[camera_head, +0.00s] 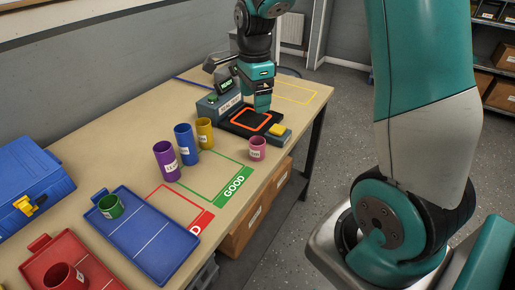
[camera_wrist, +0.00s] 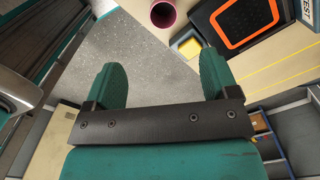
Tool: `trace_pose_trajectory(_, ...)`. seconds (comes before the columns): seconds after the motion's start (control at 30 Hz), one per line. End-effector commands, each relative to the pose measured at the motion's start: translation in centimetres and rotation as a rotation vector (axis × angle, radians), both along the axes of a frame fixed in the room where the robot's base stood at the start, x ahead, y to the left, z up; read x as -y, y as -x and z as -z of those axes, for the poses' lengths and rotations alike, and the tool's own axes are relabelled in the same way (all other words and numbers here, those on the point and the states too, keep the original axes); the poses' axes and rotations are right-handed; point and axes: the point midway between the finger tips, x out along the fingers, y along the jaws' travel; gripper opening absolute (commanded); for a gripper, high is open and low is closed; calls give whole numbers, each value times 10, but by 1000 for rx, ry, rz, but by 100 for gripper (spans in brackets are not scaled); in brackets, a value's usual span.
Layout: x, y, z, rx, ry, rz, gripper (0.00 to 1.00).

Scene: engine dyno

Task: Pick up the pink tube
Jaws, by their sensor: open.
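The pink tube (camera_head: 258,148) stands upright on the table near its front edge, with a white label on its side. In the wrist view its open round end (camera_wrist: 164,14) shows at the top edge, partly cut off, beyond my fingertips. My gripper (camera_wrist: 162,68) is open, with two green fingers spread and nothing between them. In the head view my gripper (camera_head: 262,104) points down over the black pad, behind the pink tube and apart from it.
The test station has an orange-edged black pad (camera_head: 237,119) and a yellow button (camera_head: 279,130). Yellow (camera_head: 205,134), blue (camera_head: 185,146) and purple (camera_head: 166,162) tubes stand to the left. A blue tray (camera_head: 160,262) holds a green tube (camera_head: 110,207). A red tray (camera_head: 34,260) is nearer.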

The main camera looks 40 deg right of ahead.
Motion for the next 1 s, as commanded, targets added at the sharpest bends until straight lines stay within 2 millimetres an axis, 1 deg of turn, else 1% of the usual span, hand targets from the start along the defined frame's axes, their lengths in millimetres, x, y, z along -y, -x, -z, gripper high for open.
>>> trace_pose_trajectory(0.07, 7, -2, 8, -7, 5, 59, 80)
trace_pose_trajectory(0.17, 10, -2, 24, -12, 7, 78, 80)
trace_pose_trajectory(0.4, 10, -1, 79, -12, 7, 75, 80)
trace_pose_trajectory(0.5, 10, -1, 100, -11, 6, 74, 80)
trace_pose_trajectory(0.63, 9, -2, 117, -9, 7, 74, 80)
trace_pose_trajectory(0.77, 9, -2, 125, -6, 6, 73, 80)
trace_pose_trajectory(0.87, 9, -2, 134, -9, 7, 73, 80)
trace_pose_trajectory(1.0, 10, -2, 157, -10, 7, 73, 80)
